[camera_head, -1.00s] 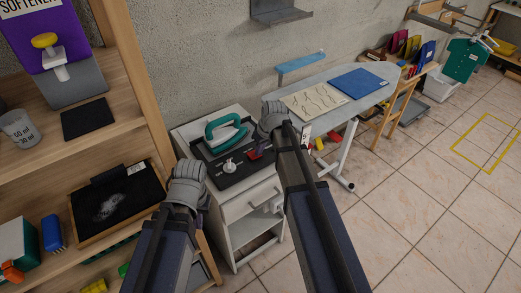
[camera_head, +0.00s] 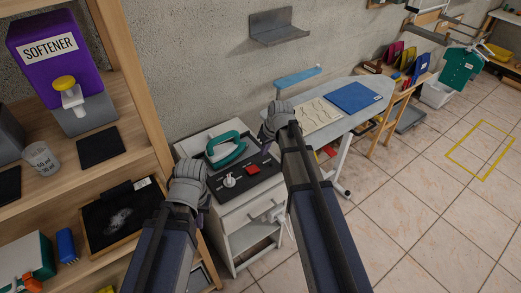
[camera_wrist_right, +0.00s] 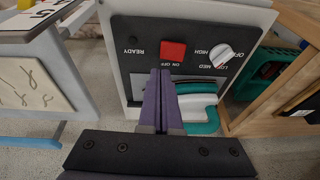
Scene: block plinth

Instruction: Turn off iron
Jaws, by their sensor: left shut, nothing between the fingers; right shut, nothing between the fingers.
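The teal iron (camera_head: 226,149) rests at the back of a black control panel (camera_head: 240,186) on a white cabinet. The panel has a red switch (camera_head: 253,170) and a white round knob (camera_head: 229,181). In the right wrist view, the red switch (camera_wrist_right: 173,51) sits by an ON OFF label and the knob (camera_wrist_right: 222,55) by OFF, LOW, MED and HIGH marks. I cannot tell their settings. My right gripper (camera_wrist_right: 160,75) is shut and empty, its tips near the red switch; contact is not clear. My left gripper (camera_head: 203,198) is shut at the cabinet's left, fingers mostly hidden.
An ironing board (camera_head: 340,118) with a blue folded cloth (camera_head: 355,97) and a patterned cloth stands right of the cabinet. A wooden shelf with a purple softener dispenser (camera_head: 55,50) is close on the left. The tiled floor at right is mostly clear.

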